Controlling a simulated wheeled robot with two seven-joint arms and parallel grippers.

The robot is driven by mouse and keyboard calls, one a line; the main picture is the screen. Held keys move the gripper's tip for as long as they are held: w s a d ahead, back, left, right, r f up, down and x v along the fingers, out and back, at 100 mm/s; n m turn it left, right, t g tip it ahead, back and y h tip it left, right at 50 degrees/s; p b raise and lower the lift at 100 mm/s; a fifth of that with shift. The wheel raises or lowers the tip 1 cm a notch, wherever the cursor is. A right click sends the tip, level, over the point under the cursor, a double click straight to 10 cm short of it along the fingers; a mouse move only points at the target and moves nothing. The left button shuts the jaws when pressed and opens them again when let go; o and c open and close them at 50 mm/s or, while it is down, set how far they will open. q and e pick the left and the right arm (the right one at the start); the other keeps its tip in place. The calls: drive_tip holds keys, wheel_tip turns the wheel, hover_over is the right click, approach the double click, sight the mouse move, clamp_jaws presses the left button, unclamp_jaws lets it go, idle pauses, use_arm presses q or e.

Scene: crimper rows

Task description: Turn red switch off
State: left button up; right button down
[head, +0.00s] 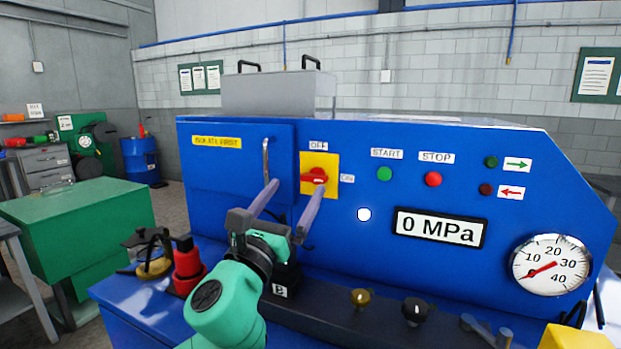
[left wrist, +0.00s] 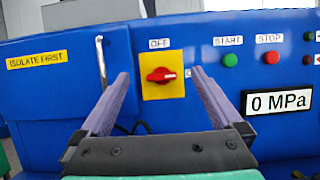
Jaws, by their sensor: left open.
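The red switch (head: 314,176) is a rotary knob on a yellow plate (head: 332,160) on the blue panel. An OFF label sits above the plate and an ON label to its right. In the left wrist view the red switch (left wrist: 160,75) lies between my fingers, with its handle roughly level, its narrow end toward the right. My left gripper (head: 294,184) is open, its two purple fingers reaching toward the panel on either side below the switch. I cannot tell how far the fingertips are from the panel. My right gripper is not in view.
A metal door handle (head: 266,160) is left of the plate. Green START (head: 384,174) and red STOP (head: 433,179) buttons are to the right, above a display (head: 438,229) reading 0 MPa. A red fitting (head: 187,268) and knobs stand on the ledge below.

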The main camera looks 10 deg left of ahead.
sight(312, 180)
use_arm(q)
drive_tip(key=w, duration=0.3)
drive_tip(key=w+d, duration=0.1)
drive_tip(key=w, duration=0.1)
drive_tip(key=shift+w+d+f, duration=0.1)
drive_tip(key=shift+w+f, duration=0.05)
drive_tip(key=shift+w, duration=0.25)
drive_tip(key=shift+w+d+r+p, duration=0.1)
drive_tip(key=shift+w+p, duration=0.2)
drive_tip(key=shift+w, duration=0.35)
drive_tip(key=shift+w+d+r+p, duration=0.1)
drive_tip(key=shift+w+p, duration=0.2)
drive_tip(key=shift+w, duration=0.3)
drive_tip(key=shift+s, duration=0.1)
drive_tip(key=shift+c, duration=1.2)
drive_tip(key=c, duration=1.1)
drive_tip(key=shift+c, duration=0.2)
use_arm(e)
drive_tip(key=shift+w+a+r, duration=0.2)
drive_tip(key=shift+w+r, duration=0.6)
